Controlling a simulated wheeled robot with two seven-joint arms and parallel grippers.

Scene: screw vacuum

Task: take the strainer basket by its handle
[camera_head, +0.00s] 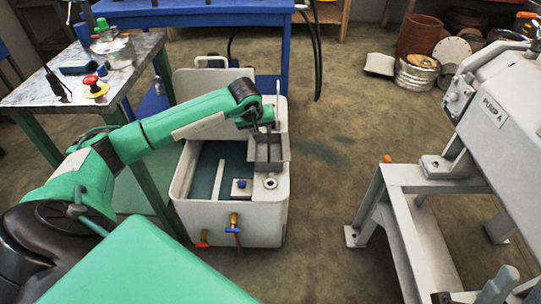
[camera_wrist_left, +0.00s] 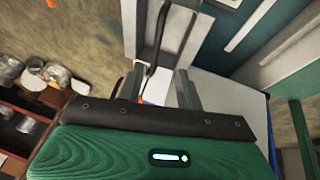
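The strainer basket (camera_head: 268,153) shows in the head view as a small grey box at the right side of the white tank (camera_head: 262,222). My left gripper (camera_head: 267,127) is just above it and covers its upper part. In the left wrist view my left gripper (camera_wrist_left: 160,84) has its two fingers apart. A thin dark bar (camera_wrist_left: 158,45), which looks like the basket's handle, runs down toward the gap between them. I cannot tell whether the fingers touch it. My right gripper is not in view.
A blue-capped fitting (camera_head: 241,185) sits in the tank, and red and blue valves (camera_head: 234,222) are on its front. A cluttered worktable (camera_head: 40,95) stands at left. The Pump A frame (camera_head: 400,180) stands at right, with clear floor between it and the tank.

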